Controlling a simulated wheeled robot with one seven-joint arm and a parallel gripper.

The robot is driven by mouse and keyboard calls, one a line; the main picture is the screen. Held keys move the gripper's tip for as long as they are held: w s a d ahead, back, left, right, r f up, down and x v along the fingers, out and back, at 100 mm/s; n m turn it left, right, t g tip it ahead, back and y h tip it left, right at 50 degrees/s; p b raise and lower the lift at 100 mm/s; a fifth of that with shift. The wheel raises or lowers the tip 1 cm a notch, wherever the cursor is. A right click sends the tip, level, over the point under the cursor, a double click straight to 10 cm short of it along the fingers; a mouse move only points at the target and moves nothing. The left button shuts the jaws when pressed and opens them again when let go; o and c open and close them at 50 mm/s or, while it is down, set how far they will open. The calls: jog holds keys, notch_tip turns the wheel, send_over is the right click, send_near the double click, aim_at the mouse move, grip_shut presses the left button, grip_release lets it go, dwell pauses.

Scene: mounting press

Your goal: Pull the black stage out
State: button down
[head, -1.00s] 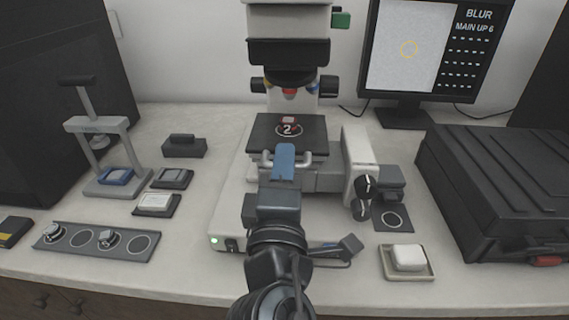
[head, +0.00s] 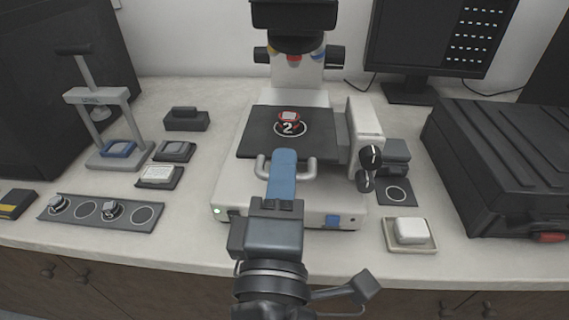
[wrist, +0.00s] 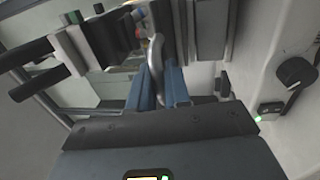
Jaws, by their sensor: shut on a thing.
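The black stage (head: 256,128) is a flat dark plate on the white microscope, out towards the front and clear of the lens turret. A light handle (head: 308,168) is fixed to its front edge. A small red-rimmed piece (head: 289,116) sits on the stage by a circle marked 2. My gripper (head: 284,156), with blue fingers, is shut on the middle of the handle. In the wrist view the handle (wrist: 155,55) runs between the fingers (wrist: 160,84). The fingers hide the middle of the handle.
Focus knobs (head: 367,168) stand right of the stage. A black case (head: 500,150) is far right, and a white block in a tray (head: 411,232) is front right. A strip with round spots (head: 100,212) and a small hand press (head: 105,125) are left.

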jog(key=c, duration=1.3)
grip_release()
jog(key=s+f+b, duration=0.1)
jog(key=s, duration=0.6)
jog(key=shift+s+a+f, duration=0.15)
jog(key=shift+s+f, duration=0.05)
jog(key=shift+s, duration=0.1)
